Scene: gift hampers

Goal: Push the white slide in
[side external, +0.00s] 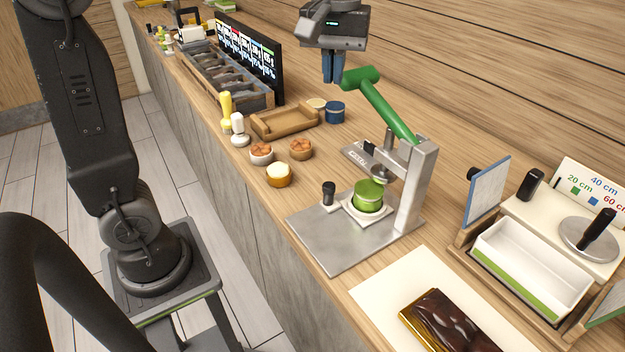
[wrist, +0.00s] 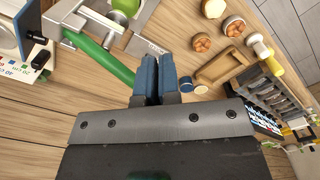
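The white slide (side external: 350,211) is a small pale plate on the metal base (side external: 335,237) of a press. A green round item (side external: 368,196) sits on it, below the press head. A black knob (side external: 328,190) stands at the slide's near left side; I cannot tell if they are joined. The press's green lever (side external: 385,106) is raised, its crosswise end near my gripper (side external: 333,80). My gripper's blue fingers are together with nothing between them, high above the counter and away from the slide.
Cups with tops (side external: 279,175), a wooden tray (side external: 285,121) and a blue jar (side external: 335,112) stand left of the press. A white box (side external: 530,268) in a wooden frame is at right. A chocolate-coated block (side external: 445,318) lies in front on white paper.

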